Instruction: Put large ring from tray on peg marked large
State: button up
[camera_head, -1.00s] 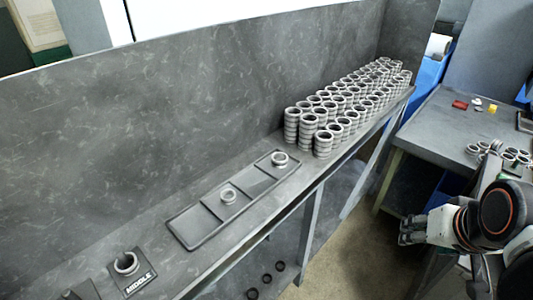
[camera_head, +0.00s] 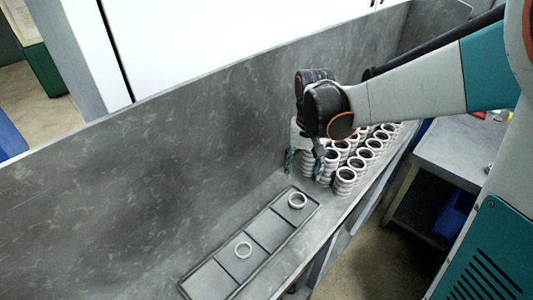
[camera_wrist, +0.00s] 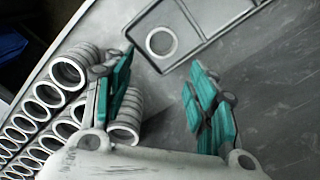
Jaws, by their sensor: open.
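The dark tray (camera_head: 219,257) with compartments lies on the grey shelf. I cannot tell for sure which is the large one. My gripper (camera_head: 304,163) is open, pointing down above the shelf, just beyond the tray's far end and beside the ring stacks. In the wrist view, the teal fingers (camera_wrist: 163,82) are spread with nothing between them. A tray ring (camera_wrist: 161,41) shows ahead of them, apart. No peg is in view.
Several stacks of metal rings (camera_head: 345,181) stand right of my gripper, very close, partly hidden by it. A high grey back wall (camera_head: 180,165) runs behind the shelf. A side table (camera_head: 465,150) stands at the right.

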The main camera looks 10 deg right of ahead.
aim_at(298, 198)
jog(key=f+b, duration=0.2)
jog(key=f, duration=0.5)
jog(key=f+b, duration=0.2)
jog(key=f, duration=0.5)
jog(key=shift+w+a, duration=0.1)
jog(key=shift+a, duration=0.1)
jog(key=shift+r, duration=0.1)
jog(key=shift+c, duration=0.4)
jog(key=c, duration=0.8)
jog(key=shift+c, duration=0.2)
jog(key=shift+r, duration=0.15)
